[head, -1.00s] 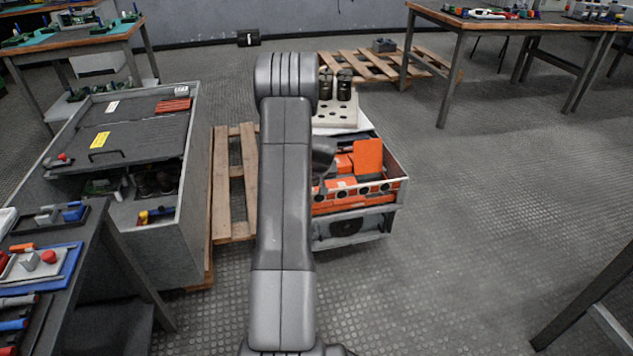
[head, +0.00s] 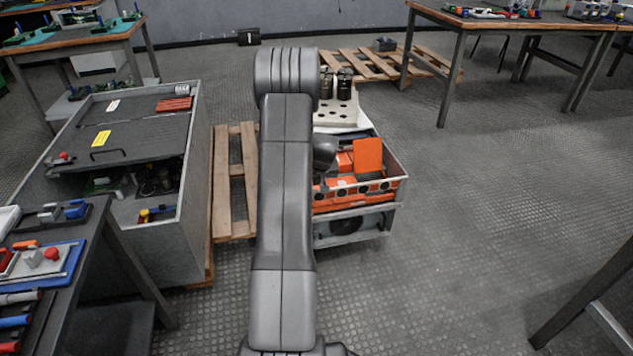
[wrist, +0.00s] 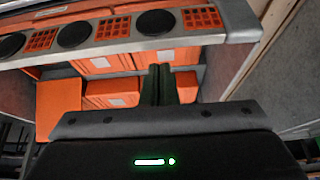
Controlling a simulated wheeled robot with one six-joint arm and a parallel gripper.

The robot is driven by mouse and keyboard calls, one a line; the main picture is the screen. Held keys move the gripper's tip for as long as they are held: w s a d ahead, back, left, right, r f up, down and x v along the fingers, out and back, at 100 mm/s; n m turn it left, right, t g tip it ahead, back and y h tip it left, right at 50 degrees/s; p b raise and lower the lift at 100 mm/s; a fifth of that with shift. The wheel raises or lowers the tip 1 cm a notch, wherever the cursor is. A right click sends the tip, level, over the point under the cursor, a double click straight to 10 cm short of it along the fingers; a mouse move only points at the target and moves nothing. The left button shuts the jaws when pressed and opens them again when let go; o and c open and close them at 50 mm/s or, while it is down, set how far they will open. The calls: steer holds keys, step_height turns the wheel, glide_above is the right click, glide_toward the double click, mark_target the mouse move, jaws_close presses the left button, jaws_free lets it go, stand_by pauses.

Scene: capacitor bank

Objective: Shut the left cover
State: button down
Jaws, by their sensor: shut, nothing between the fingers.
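The open-topped grey unit with orange parts (head: 397,190) stands on the floor in front of me, partly behind my arm. Its front strip (wrist: 128,42) carries black discs and orange grilles. An orange panel (head: 368,155) stands up at its right in the head view; it appears to be the panel at the left of the wrist view (wrist: 58,104). I cannot pick out the left cover for certain; that side is largely hidden by my arm. My gripper (wrist: 160,72) is shut and empty, its fingers over the orange boxes (wrist: 110,88) behind the strip. I cannot tell whether they touch anything.
A white block with holes and black cylinders (head: 340,100) is behind the unit. A wooden pallet (head: 234,180) and a large grey cabinet (head: 185,235) stand to the left. A dark bench (head: 85,235) is at near left. The floor to the right is open.

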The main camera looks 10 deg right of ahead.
steer(key=p+v, duration=0.3)
steer(key=v, duration=0.8)
steer(key=shift+s+r, duration=0.15)
steer(key=shift+r, duration=0.2)
steer(key=b+x, duration=0.4)
steer(key=x, duration=1)
steer(key=shift+s, duration=0.1)
steer(key=shift+r, duration=0.2)
